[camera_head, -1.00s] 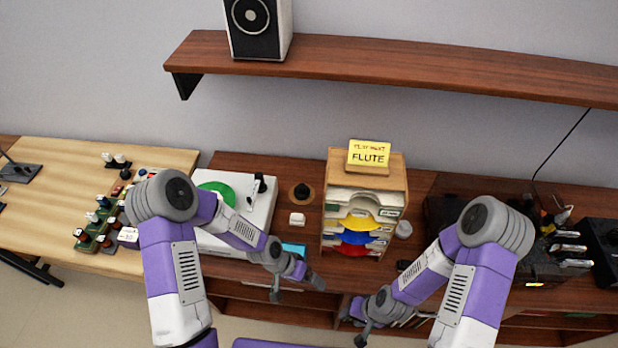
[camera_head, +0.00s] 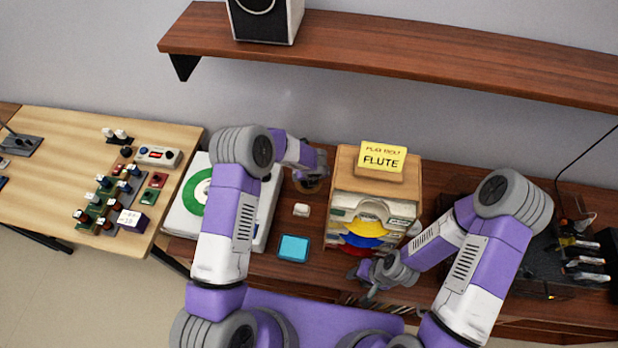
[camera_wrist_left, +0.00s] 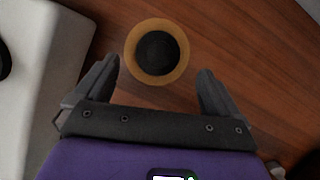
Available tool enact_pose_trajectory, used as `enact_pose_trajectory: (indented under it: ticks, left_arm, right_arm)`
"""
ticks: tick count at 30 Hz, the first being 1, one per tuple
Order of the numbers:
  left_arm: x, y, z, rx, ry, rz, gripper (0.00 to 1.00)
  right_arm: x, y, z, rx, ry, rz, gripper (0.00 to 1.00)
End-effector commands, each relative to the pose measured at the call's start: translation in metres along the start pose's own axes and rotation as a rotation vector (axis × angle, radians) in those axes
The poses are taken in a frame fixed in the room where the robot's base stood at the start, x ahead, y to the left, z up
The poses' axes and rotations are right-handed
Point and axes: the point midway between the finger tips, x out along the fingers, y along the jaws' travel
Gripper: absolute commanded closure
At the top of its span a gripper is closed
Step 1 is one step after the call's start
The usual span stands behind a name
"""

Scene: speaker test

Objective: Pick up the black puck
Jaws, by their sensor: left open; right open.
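The black puck (camera_wrist_left: 157,52) sits in the middle of a round tan wooden base (camera_wrist_left: 183,52) on the brown desk. In the left wrist view it lies just ahead of my left gripper (camera_wrist_left: 157,70), roughly centred between the two spread fingers, which do not touch it. In the head view my left gripper (camera_head: 314,168) is over the spot between the turntable and the wooden box, and hides most of the base and puck. My right gripper (camera_head: 364,282) is open and empty in front of the wooden box, low at the desk's front edge.
The white turntable (camera_head: 183,222) with a green record stands left of the puck. A small white block (camera_head: 301,210) and a blue square (camera_head: 294,248) lie in front. The wooden box (camera_head: 345,185) with the yellow FLUTE sign (camera_head: 382,158) stands right. A shelf (camera_head: 400,62) hangs above.

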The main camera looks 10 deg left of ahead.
Motion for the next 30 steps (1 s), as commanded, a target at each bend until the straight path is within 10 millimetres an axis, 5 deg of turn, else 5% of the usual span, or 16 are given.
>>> enact_pose_trajectory:
  ticks: [9,19,30]
  left_arm:
    - [0.042,0.003,0.006,-0.005,0.003,-0.001,0.03]
    - [0.049,0.003,0.007,-0.005,0.001,-0.002,0.03]
    - [0.048,0.003,0.007,-0.005,0.002,-0.002,0.58]
  right_arm:
    - [-0.005,-0.002,0.0,0.0,0.001,0.0,0.57]
    - [-0.005,-0.002,0.0,0.0,0.001,0.0,0.57]
    - [-0.005,-0.002,0.0,0.0,0.0,0.0,0.57]
